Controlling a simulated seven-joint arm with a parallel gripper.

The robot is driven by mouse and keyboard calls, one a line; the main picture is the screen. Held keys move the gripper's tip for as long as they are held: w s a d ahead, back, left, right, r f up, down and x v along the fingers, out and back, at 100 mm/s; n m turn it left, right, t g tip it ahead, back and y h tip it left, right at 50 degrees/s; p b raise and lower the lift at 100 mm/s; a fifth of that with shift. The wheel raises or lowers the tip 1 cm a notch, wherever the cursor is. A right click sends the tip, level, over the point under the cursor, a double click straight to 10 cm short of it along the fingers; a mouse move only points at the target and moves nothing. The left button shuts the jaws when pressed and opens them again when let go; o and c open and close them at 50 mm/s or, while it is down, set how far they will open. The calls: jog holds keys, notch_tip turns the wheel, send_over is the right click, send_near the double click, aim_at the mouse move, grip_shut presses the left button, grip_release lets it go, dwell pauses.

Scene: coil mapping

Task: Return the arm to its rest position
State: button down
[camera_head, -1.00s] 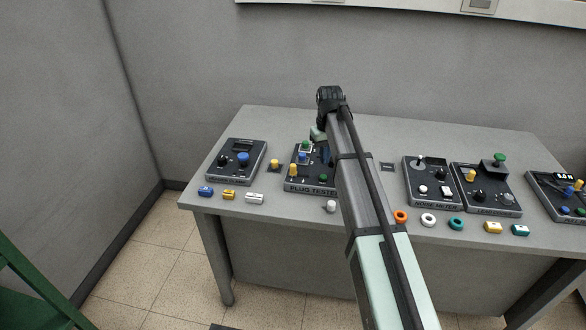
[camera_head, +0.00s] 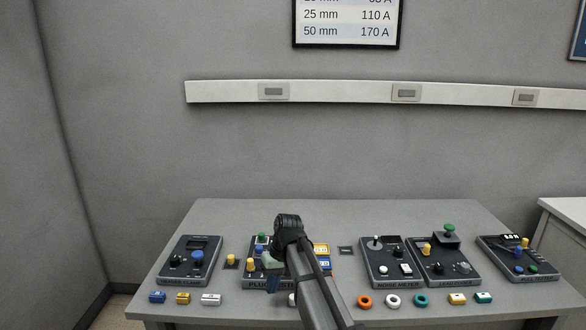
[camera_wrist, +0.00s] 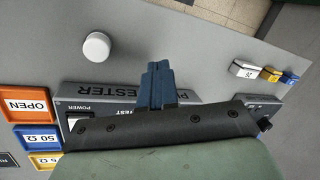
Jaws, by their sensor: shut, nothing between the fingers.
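My gripper (camera_wrist: 157,82) shows in the wrist view as two dark blue fingers pressed together with nothing between them. It is over the front edge of the plug tester (camera_wrist: 95,90), whose label reads upside down there. In the head view my gripper (camera_head: 272,284) is partly hidden by my wrist, near the front of the plug tester (camera_head: 257,268). My arm runs from the bottom of the picture up to this point and covers part of that box. I cannot tell the exact height of the fingers above it.
The table (camera_head: 330,215) also holds a left tester box (camera_head: 190,262), the noise meter (camera_head: 388,265), the lead box (camera_head: 445,262) and a right box (camera_head: 520,260). Small coloured plugs and rings line the front edge. A white knob (camera_wrist: 96,46) stands near the fingers. The space above the table is open.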

jog(key=s+a+f+m+g+y, duration=0.1)
jog(key=s+f+g+y, duration=0.3)
jog(key=s, duration=0.7)
jog(key=s+d+f+m+h, duration=0.1)
jog(key=s+d+f+h, duration=0.1)
jog(key=s+d+f, duration=0.6)
jog(key=s+d+f+m+g+h, duration=0.1)
jog(key=s+d+f+h, duration=0.1)
jog(key=s+d+f, duration=0.7)
jog(key=s+d+f+m+h, duration=0.2)
jog(key=s+d+f, duration=0.6)
jog(key=s+f, duration=0.9)
notch_tip(320, 180, down, 6)
jog(key=shift+s+d+f+h, duration=0.15)
jog(key=shift+s+d+h, duration=0.05)
jog(key=shift+s+h, duration=0.2)
jog(key=c, duration=1.8)
grip_release()
